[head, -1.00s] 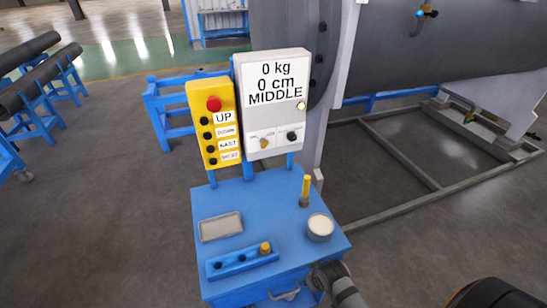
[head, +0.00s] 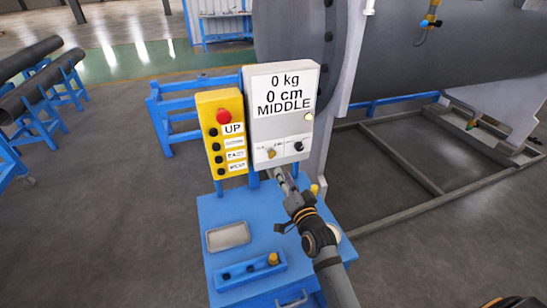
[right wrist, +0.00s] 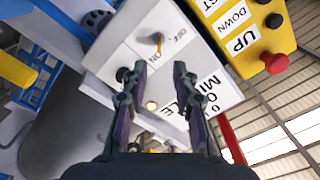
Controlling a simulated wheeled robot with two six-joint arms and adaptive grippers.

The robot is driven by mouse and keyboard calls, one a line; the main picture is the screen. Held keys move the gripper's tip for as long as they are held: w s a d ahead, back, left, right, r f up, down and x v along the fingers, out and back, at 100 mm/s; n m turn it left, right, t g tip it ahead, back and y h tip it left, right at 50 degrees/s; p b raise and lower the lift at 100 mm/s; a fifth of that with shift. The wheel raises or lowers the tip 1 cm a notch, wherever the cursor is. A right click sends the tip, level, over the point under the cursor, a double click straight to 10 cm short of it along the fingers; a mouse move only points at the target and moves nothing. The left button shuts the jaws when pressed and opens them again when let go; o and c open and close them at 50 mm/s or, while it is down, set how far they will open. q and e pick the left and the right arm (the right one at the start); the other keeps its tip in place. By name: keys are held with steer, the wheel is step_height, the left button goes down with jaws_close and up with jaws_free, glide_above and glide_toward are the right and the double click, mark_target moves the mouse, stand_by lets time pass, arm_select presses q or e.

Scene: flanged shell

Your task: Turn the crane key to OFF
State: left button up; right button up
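The crane key (head: 271,153) is a small brass-coloured key on the lower left face of the white control box (head: 262,127). In the right wrist view the key (right wrist: 159,42) stands out from the panel beside OFF and ON labels; I cannot tell exactly which mark it points at. My right gripper (head: 283,178) is just below the box in the head view. In the right wrist view the gripper (right wrist: 160,68) is open, its two fingers apart with nothing between them, and the key lies ahead of the fingertips. My left gripper is not in view.
A black knob (head: 299,146) sits right of the key. A lit lamp (head: 309,117) is above it. A yellow button box (head: 222,134) with a red button adjoins on the left. The blue cart (head: 210,275) below carries a grey tray (head: 228,236) and a yellow-topped peg, partly hidden by my arm.

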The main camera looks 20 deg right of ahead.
mark_target(273, 156)
steer(key=w+p, duration=0.2)
steer(key=w, duration=0.8)
steer(key=shift+w+a, duration=0.1)
steer(key=shift+w, duration=0.05)
jaws_close()
